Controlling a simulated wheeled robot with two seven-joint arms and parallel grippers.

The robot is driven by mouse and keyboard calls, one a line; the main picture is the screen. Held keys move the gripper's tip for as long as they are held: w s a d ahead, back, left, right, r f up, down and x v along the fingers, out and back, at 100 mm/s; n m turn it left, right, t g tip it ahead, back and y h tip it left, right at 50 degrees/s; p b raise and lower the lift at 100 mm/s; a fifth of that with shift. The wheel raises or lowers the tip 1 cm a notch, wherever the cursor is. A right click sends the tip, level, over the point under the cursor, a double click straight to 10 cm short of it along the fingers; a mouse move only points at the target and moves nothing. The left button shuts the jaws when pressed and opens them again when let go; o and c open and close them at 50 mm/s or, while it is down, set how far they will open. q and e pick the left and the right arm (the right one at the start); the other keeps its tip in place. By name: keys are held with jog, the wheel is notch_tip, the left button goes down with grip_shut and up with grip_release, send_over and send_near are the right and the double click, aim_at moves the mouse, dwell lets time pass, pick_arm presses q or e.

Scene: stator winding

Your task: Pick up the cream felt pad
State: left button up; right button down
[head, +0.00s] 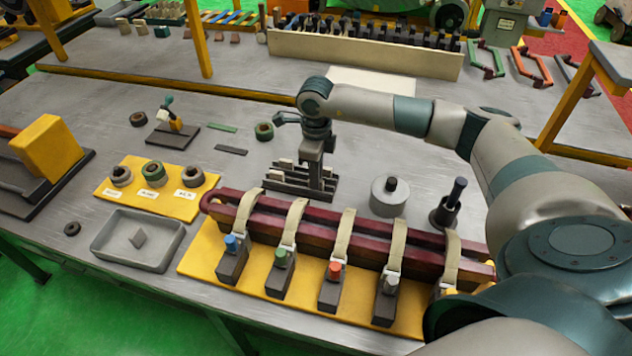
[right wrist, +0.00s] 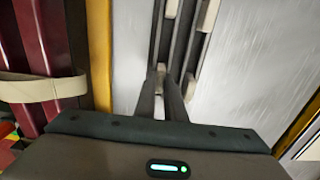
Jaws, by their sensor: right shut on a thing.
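A dark slotted rack (head: 290,190) stands on the grey bench behind the maroon coil bars, and several small cream pads (head: 279,173) sit in its slots. My right gripper (head: 316,185) points down into the right part of this rack. In the right wrist view its two fingers (right wrist: 162,105) are closed on a small cream felt pad (right wrist: 160,76), low between the rack's dark rails. Other cream pads (right wrist: 207,16) sit farther along the rails. In the head view the held pad is hidden by the fingers. My left gripper is not in view.
Maroon bars (head: 330,221) with cream straps lie on a yellow base (head: 200,262) in front of the rack. A grey tray (head: 160,262) holding a small grey piece is at the left.

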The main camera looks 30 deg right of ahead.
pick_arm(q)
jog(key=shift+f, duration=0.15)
pick_arm(e)
jog(key=shift+r, duration=0.15)
